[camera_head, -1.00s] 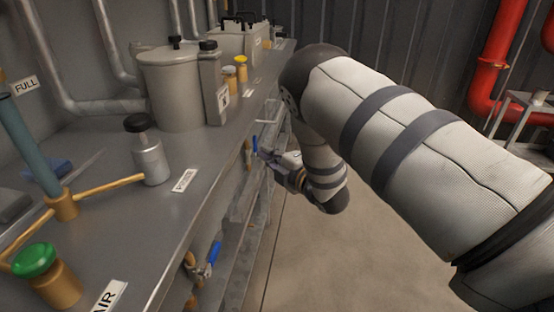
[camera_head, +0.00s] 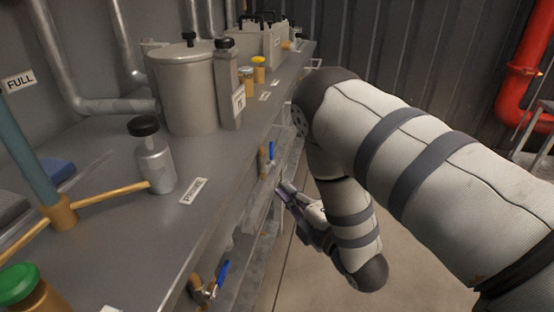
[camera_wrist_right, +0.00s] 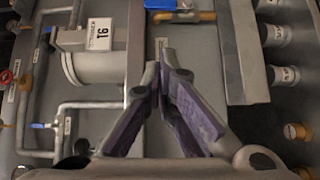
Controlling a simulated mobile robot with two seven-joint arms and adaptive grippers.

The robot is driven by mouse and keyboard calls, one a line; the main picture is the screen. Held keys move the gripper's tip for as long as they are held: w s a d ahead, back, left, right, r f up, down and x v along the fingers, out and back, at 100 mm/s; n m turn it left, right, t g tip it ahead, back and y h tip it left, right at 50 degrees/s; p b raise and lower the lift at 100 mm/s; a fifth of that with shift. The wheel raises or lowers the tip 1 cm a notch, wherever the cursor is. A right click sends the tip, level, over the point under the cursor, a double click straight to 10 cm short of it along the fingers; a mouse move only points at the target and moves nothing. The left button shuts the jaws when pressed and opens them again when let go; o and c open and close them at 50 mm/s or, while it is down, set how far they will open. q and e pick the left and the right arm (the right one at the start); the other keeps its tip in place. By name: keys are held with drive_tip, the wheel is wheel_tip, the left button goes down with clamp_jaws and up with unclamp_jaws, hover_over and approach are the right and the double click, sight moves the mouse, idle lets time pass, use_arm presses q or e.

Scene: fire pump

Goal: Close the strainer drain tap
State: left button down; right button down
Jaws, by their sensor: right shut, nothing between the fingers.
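A blue-levered tap (camera_head: 271,151) with a brass body is on the front side of the grey bench. Its lever points roughly upright in the head view. A blue lever on brass pipework (camera_wrist_right: 165,4) shows at the top edge of the right wrist view, beyond my fingertips. A second blue-levered tap (camera_head: 220,275) sits lower and nearer along the bench front. I cannot tell from a label which is the strainer drain tap. My right gripper (camera_head: 284,190) is shut and empty, below and right of the farther tap and apart from it. It also shows in the right wrist view (camera_wrist_right: 161,68).
The bench (camera_head: 120,235) carries a grey lidded pot (camera_head: 183,95), a tagged upright body (camera_head: 228,90) and a black-capped bottle (camera_head: 153,160). The wrist view shows pipework and a white tag (camera_wrist_right: 101,34). Floor (camera_head: 325,285) right of the bench is clear.

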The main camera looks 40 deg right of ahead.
approach(271, 154)
drive_tip(key=w+a+r, duration=0.1)
drive_tip(key=w+a, duration=0.3)
drive_tip(key=a, duration=0.1)
drive_tip(key=w+d, duration=0.3)
drive_tip(key=shift+d+r+b, duration=0.15)
drive_tip(key=shift+r+b, duration=0.05)
drive_tip(key=shift+b, duration=0.2)
use_arm(q)
drive_tip(key=shift+s+a+f, duration=0.1)
drive_tip(key=shift+s+f, duration=0.3)
drive_tip(key=shift+f, duration=0.05)
